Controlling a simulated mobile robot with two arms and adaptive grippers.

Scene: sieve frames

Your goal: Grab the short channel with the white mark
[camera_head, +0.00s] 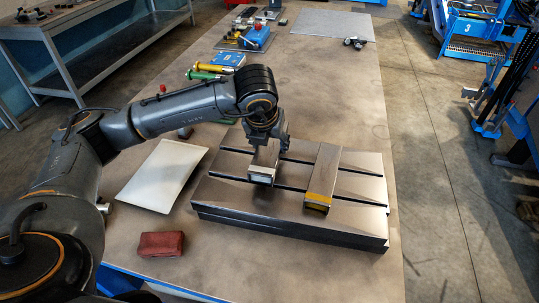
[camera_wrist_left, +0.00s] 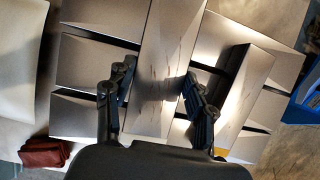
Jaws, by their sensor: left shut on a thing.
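A short grey channel with a pale, whitish mark on its front end (camera_head: 262,166) lies on a slotted metal block (camera_head: 275,212). My left gripper (camera_head: 268,143) comes down from above and is shut on this channel. In the left wrist view the two fingers (camera_wrist_left: 155,105) stand on either side of the channel (camera_wrist_left: 168,60). A second channel with a yellow front end (camera_head: 323,175) lies on the block to the right. It also shows in the left wrist view (camera_wrist_left: 243,90), apart from the fingers. My right gripper is not in view.
A white tray (camera_head: 163,176) lies left of the block. Green and yellow tools (camera_head: 210,69) and blue devices are farther back. The table (camera_head: 330,85) is clear behind the metal block.

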